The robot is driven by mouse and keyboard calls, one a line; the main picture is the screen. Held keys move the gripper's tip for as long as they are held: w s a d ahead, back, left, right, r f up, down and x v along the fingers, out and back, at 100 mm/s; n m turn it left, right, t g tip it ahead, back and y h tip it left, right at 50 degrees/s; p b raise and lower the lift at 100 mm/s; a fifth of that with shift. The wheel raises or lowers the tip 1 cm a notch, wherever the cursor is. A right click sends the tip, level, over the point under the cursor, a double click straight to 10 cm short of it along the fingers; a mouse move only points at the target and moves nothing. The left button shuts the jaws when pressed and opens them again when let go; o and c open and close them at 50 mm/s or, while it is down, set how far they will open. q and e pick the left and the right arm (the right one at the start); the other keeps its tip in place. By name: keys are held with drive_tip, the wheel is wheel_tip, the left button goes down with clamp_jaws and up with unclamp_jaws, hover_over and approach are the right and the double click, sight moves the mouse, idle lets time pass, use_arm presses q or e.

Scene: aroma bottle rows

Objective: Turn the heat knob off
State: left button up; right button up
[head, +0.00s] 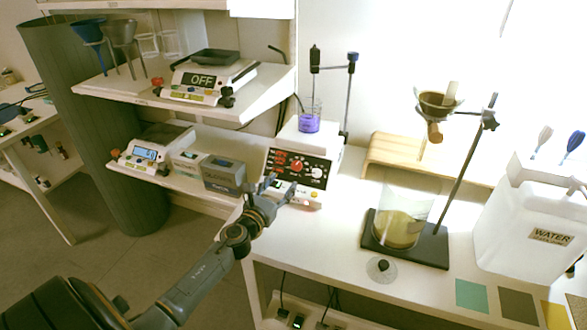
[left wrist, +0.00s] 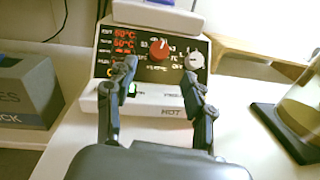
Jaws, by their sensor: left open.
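The hot plate (head: 302,158) stands at the left end of the white bench, its dark panel facing me, with red digits lit. The panel carries a red knob (head: 297,165) and a white knob (head: 317,171). In the left wrist view the red knob (left wrist: 160,50) lies beyond and between my fingertips, and the white knob (left wrist: 194,62) is just by the right fingertip. My left gripper (left wrist: 158,72) is open and empty in front of the panel. I cannot tell whether a fingertip touches the white knob. My right gripper is not in view.
A beaker of purple liquid (head: 309,121) stands on the hot plate. To the right are a beaker of yellowish liquid (head: 398,231) on a dark stand base and a white water container (head: 532,222). A grey box (head: 224,174) sits on the shelf at left.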

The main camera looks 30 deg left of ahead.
sight(296, 166)
use_arm(q)
drive_tip(key=w, duration=0.4)
drive_tip(key=w+a, duration=0.1)
drive_tip(key=w, duration=0.2)
drive_tip(key=shift+w+f+b, duration=0.1)
drive_tip(key=shift+b, duration=0.25)
drive_tip(key=shift+w, duration=0.5)
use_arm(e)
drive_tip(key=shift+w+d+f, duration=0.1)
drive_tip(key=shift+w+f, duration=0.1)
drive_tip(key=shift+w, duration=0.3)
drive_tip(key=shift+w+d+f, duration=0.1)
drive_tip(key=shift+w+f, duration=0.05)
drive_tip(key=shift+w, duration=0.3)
use_arm(q)
drive_tip(key=shift+c, duration=1)
clamp_jaws()
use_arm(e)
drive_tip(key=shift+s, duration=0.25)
